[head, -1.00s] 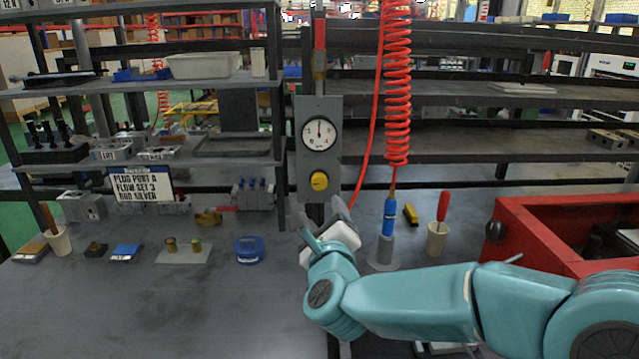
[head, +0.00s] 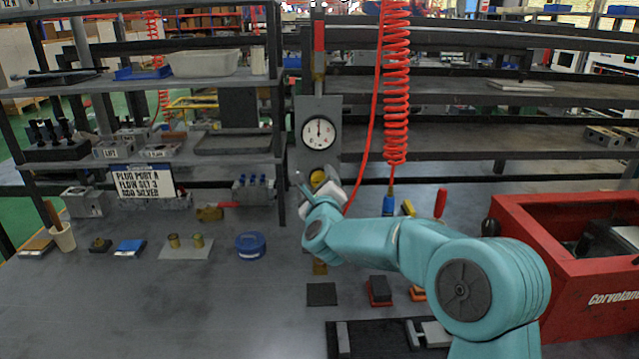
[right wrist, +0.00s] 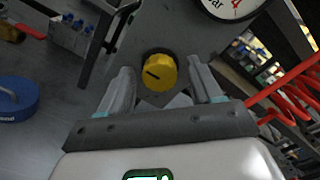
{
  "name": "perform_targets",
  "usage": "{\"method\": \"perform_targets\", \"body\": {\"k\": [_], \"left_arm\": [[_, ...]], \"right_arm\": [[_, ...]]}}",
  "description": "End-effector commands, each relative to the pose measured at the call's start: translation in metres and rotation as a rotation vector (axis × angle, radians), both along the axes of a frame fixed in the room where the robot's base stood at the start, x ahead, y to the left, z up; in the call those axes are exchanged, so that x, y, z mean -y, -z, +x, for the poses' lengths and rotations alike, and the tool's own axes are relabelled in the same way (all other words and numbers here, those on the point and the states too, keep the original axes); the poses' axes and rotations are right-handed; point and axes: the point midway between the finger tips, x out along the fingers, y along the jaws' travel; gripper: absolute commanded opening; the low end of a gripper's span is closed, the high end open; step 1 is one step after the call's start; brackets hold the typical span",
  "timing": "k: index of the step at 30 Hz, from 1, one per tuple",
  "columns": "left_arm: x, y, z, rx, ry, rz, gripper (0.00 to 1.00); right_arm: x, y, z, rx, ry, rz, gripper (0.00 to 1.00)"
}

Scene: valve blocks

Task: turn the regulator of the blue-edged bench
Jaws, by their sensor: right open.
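The regulator is a yellow round knob (head: 318,179) on a grey upright panel (head: 305,155), below a white round gauge (head: 318,132). In the right wrist view the knob (right wrist: 160,71) has a dark slot mark and lies just beyond and between the two fingers. My right gripper (head: 318,188) is in front of the panel and partly covers the knob in the head view. In the right wrist view my right gripper (right wrist: 164,80) is open, with a finger on each side of the knob; whether they touch it I cannot tell. My left gripper is not in view.
A red coiled hose (head: 396,90) hangs right of the panel. A red box (head: 540,230) stands at the right. A blue round tin (head: 250,246) and a sign (head: 144,182) are left. The bench's left front (head: 150,310) is clear.

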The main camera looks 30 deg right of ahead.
Motion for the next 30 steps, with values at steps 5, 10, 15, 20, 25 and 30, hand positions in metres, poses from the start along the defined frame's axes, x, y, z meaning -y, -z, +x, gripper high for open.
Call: {"method": "perform_targets", "body": {"k": [5,10,15,20,25,30], "left_arm": [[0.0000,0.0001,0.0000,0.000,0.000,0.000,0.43],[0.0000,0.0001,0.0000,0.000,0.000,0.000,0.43],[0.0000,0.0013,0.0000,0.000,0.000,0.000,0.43],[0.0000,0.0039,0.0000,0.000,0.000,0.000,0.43],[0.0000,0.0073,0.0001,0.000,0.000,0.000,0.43],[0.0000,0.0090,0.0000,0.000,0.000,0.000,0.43]], "right_arm": [[-0.0002,-0.0001,-0.0002,0.000,0.000,0.000,0.19],[-0.0004,-0.0001,-0.0003,-0.001,0.000,-0.001,0.08],[-0.0006,0.0004,-0.0003,-0.013,-0.001,-0.021,0.08],[-0.0007,0.0009,-0.0003,-0.049,0.000,-0.079,0.08],[-0.0009,0.0011,-0.0002,-0.116,0.000,-0.188,0.08],[-0.0008,0.0006,-0.0001,-0.198,0.000,-0.322,0.08]]}}
